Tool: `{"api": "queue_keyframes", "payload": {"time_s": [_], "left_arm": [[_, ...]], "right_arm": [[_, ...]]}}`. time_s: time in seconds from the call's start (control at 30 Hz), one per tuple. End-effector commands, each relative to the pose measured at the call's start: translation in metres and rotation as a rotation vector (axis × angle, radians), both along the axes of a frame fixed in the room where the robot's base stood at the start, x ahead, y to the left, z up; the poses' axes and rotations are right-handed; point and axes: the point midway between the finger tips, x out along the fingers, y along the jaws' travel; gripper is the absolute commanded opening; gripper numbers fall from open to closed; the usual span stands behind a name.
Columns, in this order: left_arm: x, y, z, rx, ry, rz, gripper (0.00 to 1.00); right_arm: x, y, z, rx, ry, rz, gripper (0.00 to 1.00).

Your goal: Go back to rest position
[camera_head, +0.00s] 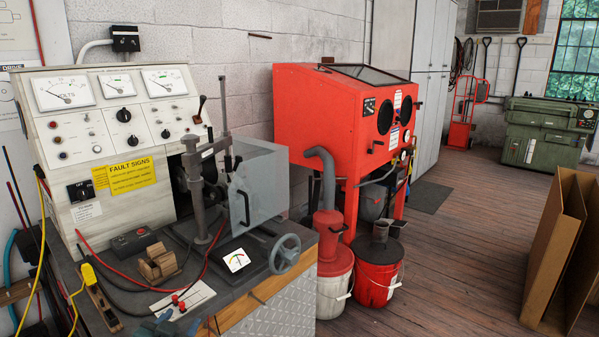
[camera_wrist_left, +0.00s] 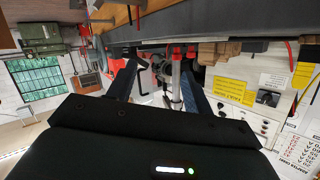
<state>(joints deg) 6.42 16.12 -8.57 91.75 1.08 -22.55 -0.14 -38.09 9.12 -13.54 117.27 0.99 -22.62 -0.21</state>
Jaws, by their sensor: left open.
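My left gripper (camera_head: 168,326) shows as dark bluish fingertips at the bottom edge of the head view, low at the front of the test bench (camera_head: 235,290). The rest of that arm is out of the head view. In the left wrist view, which is turned upside down, its two fingers (camera_wrist_left: 158,68) stand apart with nothing seen held between them. The red-topped terminals (camera_head: 178,301) on a white plate lie just beyond the fingertips in the head view. My right gripper is in neither view.
The bench holds a gauge panel (camera_head: 112,120), a wooden block (camera_head: 158,264), a small meter (camera_head: 236,261) and a handwheel (camera_head: 285,253). A red blast cabinet (camera_head: 330,120) and buckets (camera_head: 378,282) stand to the right. Open floor (camera_head: 465,240) lies before a cardboard box (camera_head: 552,255).

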Motion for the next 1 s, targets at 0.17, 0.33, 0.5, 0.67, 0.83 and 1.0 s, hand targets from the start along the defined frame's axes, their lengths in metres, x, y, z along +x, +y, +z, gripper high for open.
{"api": "queue_keyframes", "payload": {"time_s": [0.17, 0.33, 0.5, 0.67, 0.83, 1.0], "left_arm": [[-0.110, -0.057, -0.072, -0.081, 0.151, -0.074, 0.51], [-0.207, -0.096, -0.100, -0.167, 0.271, -0.109, 0.51], [-0.264, -0.116, -0.104, -0.227, 0.343, -0.116, 0.51], [-0.280, -0.121, -0.104, -0.244, 0.363, -0.116, 0.51], [-0.280, -0.121, -0.104, -0.244, 0.363, -0.116, 0.51], [-0.280, -0.121, -0.104, -0.244, 0.363, -0.116, 0.51]], "right_arm": [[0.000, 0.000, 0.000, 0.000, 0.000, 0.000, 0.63], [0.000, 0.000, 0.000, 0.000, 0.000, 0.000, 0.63], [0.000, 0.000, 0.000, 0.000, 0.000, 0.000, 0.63], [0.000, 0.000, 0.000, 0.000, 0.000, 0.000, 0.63], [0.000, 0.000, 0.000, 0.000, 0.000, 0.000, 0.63], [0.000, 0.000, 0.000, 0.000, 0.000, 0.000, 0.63]]}}
